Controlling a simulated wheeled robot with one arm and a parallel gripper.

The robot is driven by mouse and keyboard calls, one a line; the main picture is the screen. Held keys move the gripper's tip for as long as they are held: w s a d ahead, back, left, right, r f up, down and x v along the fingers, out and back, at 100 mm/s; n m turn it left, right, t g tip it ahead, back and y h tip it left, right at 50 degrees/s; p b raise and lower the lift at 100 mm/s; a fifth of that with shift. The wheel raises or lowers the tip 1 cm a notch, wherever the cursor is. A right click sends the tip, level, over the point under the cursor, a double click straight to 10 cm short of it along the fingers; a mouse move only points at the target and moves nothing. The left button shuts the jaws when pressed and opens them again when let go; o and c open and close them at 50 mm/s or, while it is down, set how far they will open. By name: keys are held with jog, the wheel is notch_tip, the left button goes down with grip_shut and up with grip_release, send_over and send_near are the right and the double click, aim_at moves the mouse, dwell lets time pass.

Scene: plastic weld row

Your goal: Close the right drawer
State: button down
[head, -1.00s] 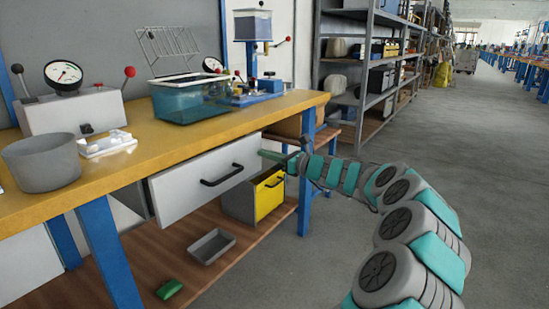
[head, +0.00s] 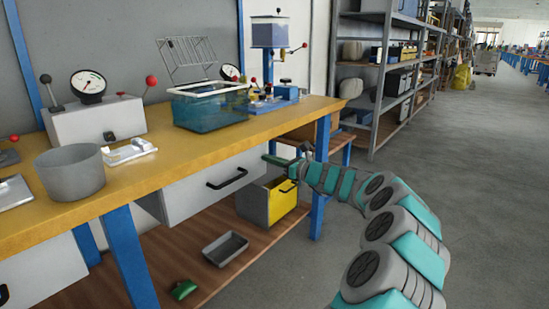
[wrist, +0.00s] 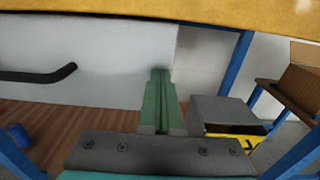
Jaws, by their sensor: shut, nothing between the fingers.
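The right drawer has a white front (head: 195,195) with a black bar handle (head: 227,178), under the yellow bench top. A strip of its side shows at its left, so it seems to stand a little out. My gripper (head: 268,158) is at the drawer's right end, with green fingers shut and empty. In the wrist view the fingertips (wrist: 160,72) point at the white drawer front (wrist: 115,70), close to its right edge, and appear to touch it. The handle (wrist: 40,75) is left of the fingers.
The bench top (head: 130,175) overhangs close above my gripper. A grey box with a yellow front (head: 284,204) stands on the lower shelf, below my gripper, near a blue bench leg (head: 320,175). A grey tray (head: 226,248) lies on that shelf. The floor at right is open.

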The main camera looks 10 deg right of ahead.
jog(key=shift+w+a+r, duration=0.1)
jog(key=shift+w+r, duration=0.1)
jog(key=shift+s, duration=0.1)
